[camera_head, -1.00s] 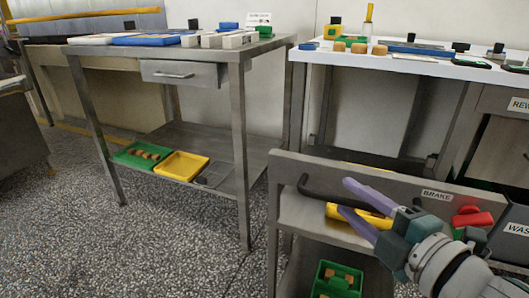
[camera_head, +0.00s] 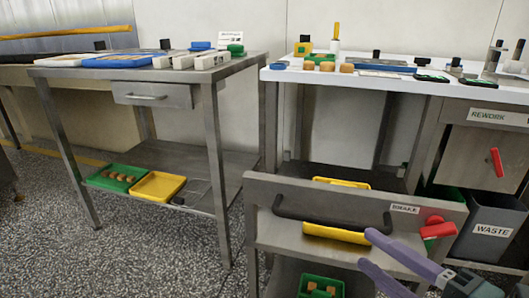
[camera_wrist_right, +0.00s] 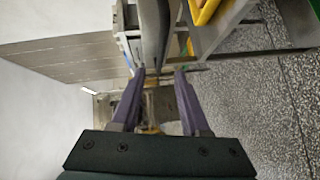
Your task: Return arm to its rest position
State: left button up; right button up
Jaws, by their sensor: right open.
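My right gripper (camera_head: 367,250) is at the lower right of the head view, its two purple fingers apart and nothing between them. It appears in front of the steel cart (camera_head: 350,195), below the BRAKE label (camera_head: 405,209). In the right wrist view, both fingers of this gripper (camera_wrist_right: 159,73) are spread, with a blurred grey shape beyond the tips. Most of my right arm is out of the head view. My left gripper is not in view.
The cart has a dark handle (camera_head: 320,214) and red brake knob (camera_head: 437,229). Behind stand a white-topped table (camera_head: 300,76) and, at left, a steel table (camera_head: 90,72) with loaded tops. A waste bin (camera_head: 490,228) stands at right. Speckled floor (camera_head: 130,255) is clear at lower left.

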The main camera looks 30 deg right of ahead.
notch_tip(320, 180, up, 15)
jog(key=w+d+m+g+h+p, duration=0.1)
jog(key=w+m+g+h+p, duration=0.25)
jog(key=m+p, duration=0.8)
jog(key=s+a+r+m+g+y+p, duration=0.1)
jog(key=s+a+r+g+y+p, duration=0.1)
jog(key=s+a+r+g+p, duration=0.55)
jog(key=s+a+r+m+g+y+p, duration=0.1)
jog(key=s+a+r+g+y+p, duration=0.2)
jog(key=r+p, duration=0.8)
notch_tip(320, 180, up, 34)
jog(key=s+t+p, duration=0.1)
jog(key=p, duration=3.6)
jog(key=shift+a+r+p, duration=0.15)
jog(key=shift+a+p, duration=0.2)
jog(key=shift+p, duration=0.05)
